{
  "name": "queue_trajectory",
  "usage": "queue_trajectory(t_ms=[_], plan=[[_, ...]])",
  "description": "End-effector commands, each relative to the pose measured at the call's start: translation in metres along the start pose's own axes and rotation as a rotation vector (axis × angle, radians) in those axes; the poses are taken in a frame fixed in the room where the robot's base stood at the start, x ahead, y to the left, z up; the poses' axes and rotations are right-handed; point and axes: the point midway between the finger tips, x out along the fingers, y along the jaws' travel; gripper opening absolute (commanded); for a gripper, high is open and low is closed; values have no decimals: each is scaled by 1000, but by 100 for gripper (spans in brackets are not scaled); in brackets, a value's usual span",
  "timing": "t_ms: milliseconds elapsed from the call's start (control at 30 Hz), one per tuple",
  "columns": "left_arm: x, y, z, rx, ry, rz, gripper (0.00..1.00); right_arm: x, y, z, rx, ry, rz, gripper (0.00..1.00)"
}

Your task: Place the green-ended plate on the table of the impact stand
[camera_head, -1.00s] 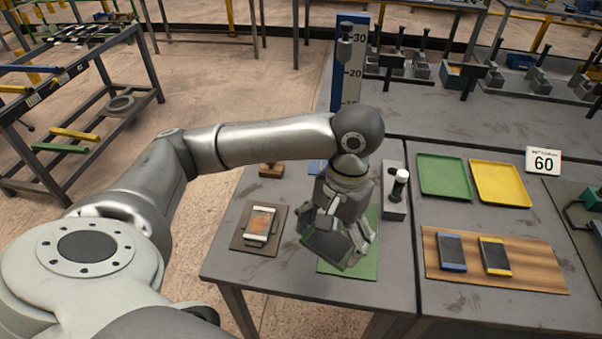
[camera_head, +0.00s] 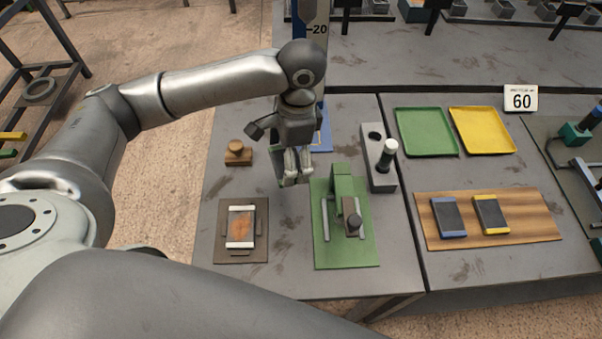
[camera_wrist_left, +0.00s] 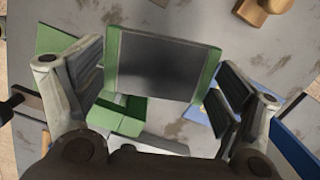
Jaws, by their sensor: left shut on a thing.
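My left gripper (camera_head: 292,180) is shut on the green-ended plate (camera_wrist_left: 158,65), a dark grey plate with green ends. In the left wrist view the plate is between the fingers; in the head view only a green sliver (camera_head: 279,169) shows beside them. The impact stand has a tall blue column with a white scale (camera_head: 317,28) and a blue base (camera_head: 323,138), partly hidden behind the gripper and arm. The gripper is in front and left of that base, above the bench. The stand's table cannot be made out clearly. My right gripper is not in view.
A green clamp fixture (camera_head: 366,250) stands right of the gripper. A grey block with a white-topped post (camera_head: 378,180) is beyond it. A brown pad (camera_head: 225,250) with a white-ended plate and a wooden knob (camera_head: 237,150) are left. Green (camera_head: 425,130) and yellow trays (camera_head: 482,128) lie right.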

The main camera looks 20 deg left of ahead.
Motion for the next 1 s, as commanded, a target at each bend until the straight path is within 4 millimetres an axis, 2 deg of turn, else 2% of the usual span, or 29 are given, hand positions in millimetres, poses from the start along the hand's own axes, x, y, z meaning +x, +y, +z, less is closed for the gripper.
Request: queue_trajectory(t_ms=[100,200,367,567,767,1000], plan=[[4,-8,-4,121,-8,-22,39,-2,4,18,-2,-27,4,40],[6,-12,-6,194,-14,-34,39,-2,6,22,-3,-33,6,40],[15,-14,-8,248,-21,-40,39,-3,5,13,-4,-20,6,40],[49,-14,-12,254,-24,-38,39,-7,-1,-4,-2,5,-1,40],[70,-14,-16,253,-21,-41,39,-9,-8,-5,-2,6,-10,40],[93,-14,-18,254,-22,-41,39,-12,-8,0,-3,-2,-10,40]])
